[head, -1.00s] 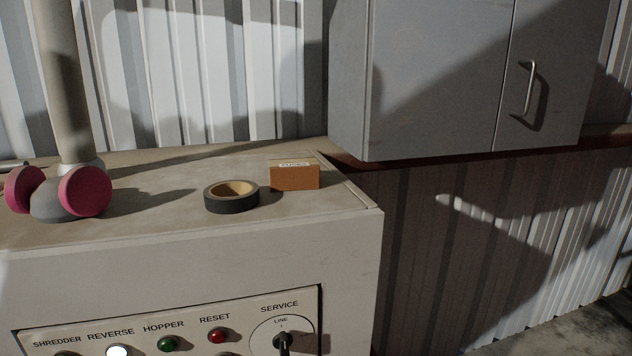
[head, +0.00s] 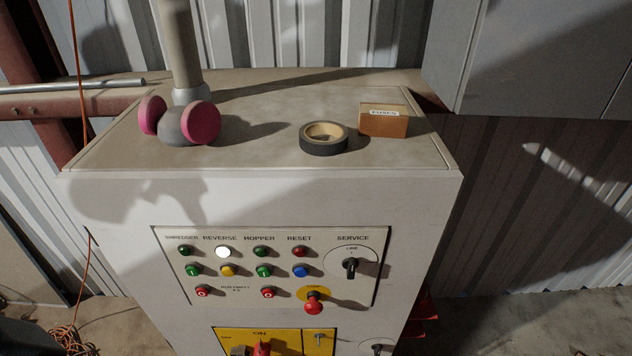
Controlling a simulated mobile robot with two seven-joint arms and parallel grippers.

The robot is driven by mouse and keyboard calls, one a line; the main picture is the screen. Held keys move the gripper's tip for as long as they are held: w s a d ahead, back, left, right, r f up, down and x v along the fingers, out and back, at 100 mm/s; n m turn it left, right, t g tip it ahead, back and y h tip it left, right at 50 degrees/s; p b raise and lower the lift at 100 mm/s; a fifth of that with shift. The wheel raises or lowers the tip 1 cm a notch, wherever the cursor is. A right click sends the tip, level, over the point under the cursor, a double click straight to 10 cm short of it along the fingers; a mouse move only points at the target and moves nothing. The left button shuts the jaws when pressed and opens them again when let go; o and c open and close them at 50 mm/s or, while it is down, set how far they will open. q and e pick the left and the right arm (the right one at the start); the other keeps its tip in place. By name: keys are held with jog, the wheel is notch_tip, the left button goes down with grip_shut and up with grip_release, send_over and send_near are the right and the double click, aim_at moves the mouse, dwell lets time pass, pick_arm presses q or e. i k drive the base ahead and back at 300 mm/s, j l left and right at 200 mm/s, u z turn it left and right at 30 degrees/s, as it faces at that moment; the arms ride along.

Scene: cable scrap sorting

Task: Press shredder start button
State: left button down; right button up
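The control panel (head: 335,285) is on the front of a pale cabinet (head: 130,215). Its columns are labelled SHREDDER, REVERSE, HOPPER, RESET and SERVICE. Under SHREDDER are a dark green lamp (head: 185,251), a green button (head: 191,271) and a red button (head: 203,291). Under REVERSE are a bright white lamp (head: 222,252) and a yellow button (head: 227,270). HOPPER has a green button (head: 263,270) and a red button (head: 268,292). RESET has a blue button (head: 300,271). A red mushroom stop knob (head: 313,303) sticks out lower right. Neither gripper is in view.
On the cabinet top are a pink-and-grey respirator (head: 187,125), a roll of black tape (head: 324,138) and a small cardboard box (head: 384,120). A service rotary switch (head: 350,267) and a yellow isolator panel (head: 290,342) are also on the front. Orange cable (head: 75,338) lies at floor left.

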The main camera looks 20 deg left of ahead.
aim_at(191, 270)
jog(key=u, duration=1.25)
jog(key=k+j+z, duration=0.2)
jog(key=j, duration=0.2)
jog(key=i+u, duration=0.3)
jog(key=l+u, duration=0.1)
jog(key=u, duration=0.2)
